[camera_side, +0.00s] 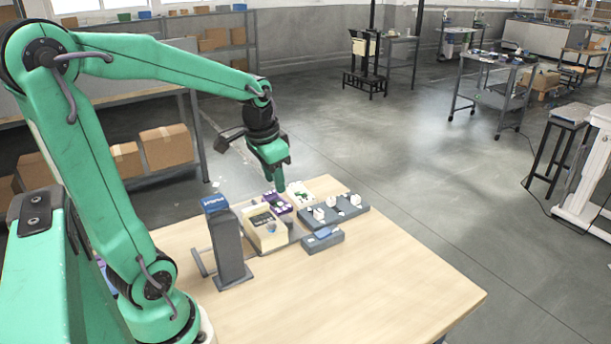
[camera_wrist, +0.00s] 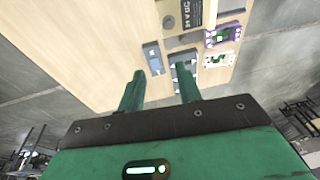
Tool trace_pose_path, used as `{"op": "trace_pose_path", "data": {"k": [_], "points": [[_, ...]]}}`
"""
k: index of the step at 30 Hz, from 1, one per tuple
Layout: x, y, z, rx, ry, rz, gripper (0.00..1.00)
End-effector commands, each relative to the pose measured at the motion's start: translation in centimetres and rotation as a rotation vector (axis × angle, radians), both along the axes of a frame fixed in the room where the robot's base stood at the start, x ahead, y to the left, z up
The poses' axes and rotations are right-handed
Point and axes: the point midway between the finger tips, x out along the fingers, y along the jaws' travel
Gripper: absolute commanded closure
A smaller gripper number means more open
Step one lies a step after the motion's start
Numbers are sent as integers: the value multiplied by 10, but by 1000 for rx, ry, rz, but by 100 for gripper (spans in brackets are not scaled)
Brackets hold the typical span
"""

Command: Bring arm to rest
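My gripper (camera_side: 277,171) hangs above the far part of the wooden table, fingers pointing down, clear of the things below it in the side view. In the wrist view its two green fingers (camera_wrist: 161,84) stand apart with nothing held between them. My green arm reaches from the left side of the side view over the table.
The wooden table (camera_side: 400,278) has a clear front half. Shelves with cardboard boxes (camera_side: 166,146) stand behind.

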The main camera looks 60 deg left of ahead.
Motion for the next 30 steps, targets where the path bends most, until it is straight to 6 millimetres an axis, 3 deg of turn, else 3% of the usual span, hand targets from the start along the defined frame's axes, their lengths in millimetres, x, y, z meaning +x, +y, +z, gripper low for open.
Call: {"op": "trace_pose_path", "data": {"k": [6, 15, 22, 30], "points": [[-18, -44, 20, -1, -89, -11, 66], [-50, -93, 35, -33, -205, -19, 66], [-70, -116, 38, -66, -270, -22, 66], [-77, -122, 38, -81, -289, -20, 66]]}}
